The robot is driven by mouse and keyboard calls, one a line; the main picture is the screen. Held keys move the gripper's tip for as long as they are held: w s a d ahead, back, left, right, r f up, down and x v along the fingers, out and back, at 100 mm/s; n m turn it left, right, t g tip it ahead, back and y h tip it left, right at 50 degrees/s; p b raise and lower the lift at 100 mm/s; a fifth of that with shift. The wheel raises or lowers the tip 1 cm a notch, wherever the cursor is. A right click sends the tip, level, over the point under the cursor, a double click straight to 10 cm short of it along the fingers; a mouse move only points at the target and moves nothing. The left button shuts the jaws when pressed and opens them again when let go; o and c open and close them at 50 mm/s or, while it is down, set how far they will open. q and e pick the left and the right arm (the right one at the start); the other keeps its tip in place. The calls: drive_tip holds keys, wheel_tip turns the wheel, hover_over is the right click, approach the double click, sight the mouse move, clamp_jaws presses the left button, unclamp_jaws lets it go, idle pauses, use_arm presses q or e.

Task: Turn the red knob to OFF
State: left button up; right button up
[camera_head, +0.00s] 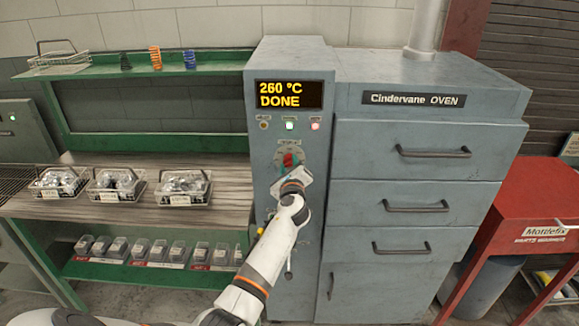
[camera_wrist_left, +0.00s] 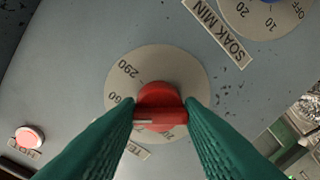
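The red knob (camera_head: 289,159) sits on the grey front of the oven's control column, below the display and lamps. In the left wrist view the red knob (camera_wrist_left: 160,104) is round with a raised bar and a white line at the bar's left end. A pale dial with "290" surrounds it; its lower part is hidden, and I see no OFF mark on it. My left gripper (camera_head: 290,170) is at the knob. Its green fingers (camera_wrist_left: 160,116) flank the bar at both ends and appear to touch it. My right gripper is not in view.
A yellow display (camera_head: 289,94) reads "260 °C DONE". A blue knob (camera_wrist_left: 268,2) with a SOAK MIN label is near the wrist view's top right. Oven drawers (camera_head: 415,204) with handles are to the right. Wire baskets (camera_head: 183,187) stand on the bench to the left.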

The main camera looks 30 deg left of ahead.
use_arm(q)
drive_tip(key=shift+c, duration=1)
